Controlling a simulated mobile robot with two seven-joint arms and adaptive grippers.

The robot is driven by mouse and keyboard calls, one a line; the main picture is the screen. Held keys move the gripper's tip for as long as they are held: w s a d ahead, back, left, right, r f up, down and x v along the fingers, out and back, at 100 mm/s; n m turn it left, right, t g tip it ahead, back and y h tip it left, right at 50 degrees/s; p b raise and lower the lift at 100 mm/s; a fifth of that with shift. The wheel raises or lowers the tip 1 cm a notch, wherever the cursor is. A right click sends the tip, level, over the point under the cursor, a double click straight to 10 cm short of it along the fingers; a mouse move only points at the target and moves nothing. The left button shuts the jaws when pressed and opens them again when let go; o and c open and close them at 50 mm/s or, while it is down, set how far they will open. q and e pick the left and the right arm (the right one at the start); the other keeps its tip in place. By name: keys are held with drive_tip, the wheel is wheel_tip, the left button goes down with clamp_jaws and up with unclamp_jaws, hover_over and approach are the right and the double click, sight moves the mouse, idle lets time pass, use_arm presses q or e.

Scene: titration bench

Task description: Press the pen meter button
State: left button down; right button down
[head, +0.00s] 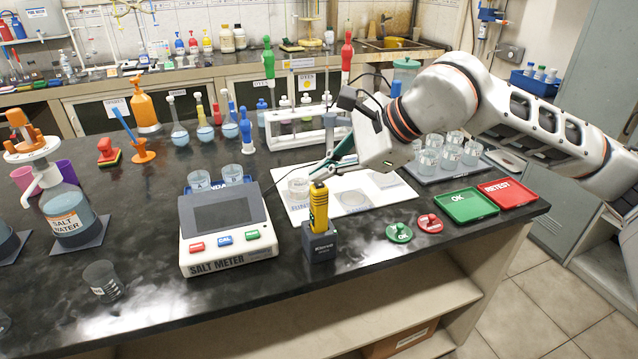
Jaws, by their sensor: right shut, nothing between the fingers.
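The yellow and black pen meter (319,207) stands upright in a dark square holder (319,243) near the front edge of the bench, right of the salt meter. Its button is too small to make out. My right gripper (310,174) comes in from the right. Its fingers are shut and empty, and their tips are close above and behind the top of the pen meter. I cannot tell whether they touch it. My left gripper is not in view.
The salt meter (223,228) stands left of the pen meter. A white tray (385,190) with a small beaker lies behind it. Green and red stampers (399,233) and green and red trays (467,205) are to the right.

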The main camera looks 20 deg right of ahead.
sight(322, 185)
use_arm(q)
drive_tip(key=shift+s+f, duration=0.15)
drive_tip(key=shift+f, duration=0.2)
use_arm(e)
drive_tip(key=shift+f, duration=0.55)
drive_tip(key=shift+r, duration=0.1)
